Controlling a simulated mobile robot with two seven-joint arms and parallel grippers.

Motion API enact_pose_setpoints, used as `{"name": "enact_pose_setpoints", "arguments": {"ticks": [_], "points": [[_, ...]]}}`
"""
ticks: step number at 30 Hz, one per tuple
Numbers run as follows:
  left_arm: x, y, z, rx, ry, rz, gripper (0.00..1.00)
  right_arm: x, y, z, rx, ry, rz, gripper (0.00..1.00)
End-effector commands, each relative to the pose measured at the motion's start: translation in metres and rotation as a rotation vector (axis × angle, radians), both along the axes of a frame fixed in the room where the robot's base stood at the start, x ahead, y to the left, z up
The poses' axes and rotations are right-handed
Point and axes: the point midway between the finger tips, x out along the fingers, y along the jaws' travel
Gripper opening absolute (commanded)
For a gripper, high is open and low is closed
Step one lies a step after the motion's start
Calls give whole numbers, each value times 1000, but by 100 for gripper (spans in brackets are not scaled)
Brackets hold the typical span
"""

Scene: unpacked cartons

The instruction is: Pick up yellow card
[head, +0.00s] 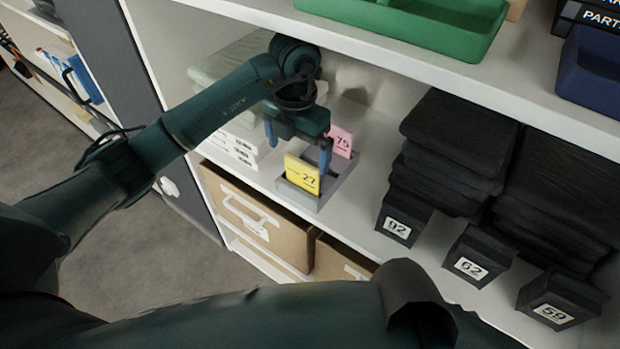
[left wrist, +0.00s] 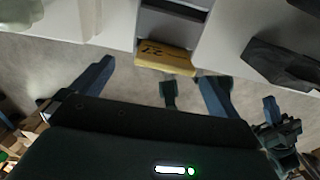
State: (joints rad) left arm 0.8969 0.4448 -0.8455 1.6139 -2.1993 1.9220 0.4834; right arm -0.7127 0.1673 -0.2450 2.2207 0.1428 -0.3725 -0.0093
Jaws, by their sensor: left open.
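The yellow card (head: 302,174), marked 27, stands upright in the front of a small grey holder (head: 327,190) on the white shelf. A pink card (head: 341,141), marked 75, stands behind it in the same holder. My left gripper (head: 298,148) is open and empty, with its fingers spread just above and behind the yellow card's top edge. In the left wrist view the yellow card (left wrist: 165,62) lies ahead, between the lines of the two spread fingers (left wrist: 150,90), apart from both.
Dark folded stacks (head: 455,145) with numbered black tags stand right of the holder. White boxes (head: 236,147) stand to its left. An upper shelf with a green tray (head: 420,22) overhangs close to my left wrist. Cardboard boxes (head: 262,222) sit below.

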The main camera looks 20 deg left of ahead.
Motion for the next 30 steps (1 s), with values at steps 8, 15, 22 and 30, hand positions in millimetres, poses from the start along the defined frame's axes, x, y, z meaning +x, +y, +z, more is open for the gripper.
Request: {"name": "enact_pose_setpoints", "arguments": {"ticks": [8, 15, 22, 30], "points": [[-1, -6, -34, -3, 5, -2, 100, 0, 0, 3, 2, -6, 0, 0], [-1, -9, -65, -4, 3, -4, 100, 1, 0, 0, -1, 2, 1, 0], [0, -9, -68, -3, 0, -5, 100, 1, 0, -1, -3, 1, 0, 0], [0, -9, -67, -4, 1, -5, 82, 1, 0, -1, -3, 0, 1, 0]]}}
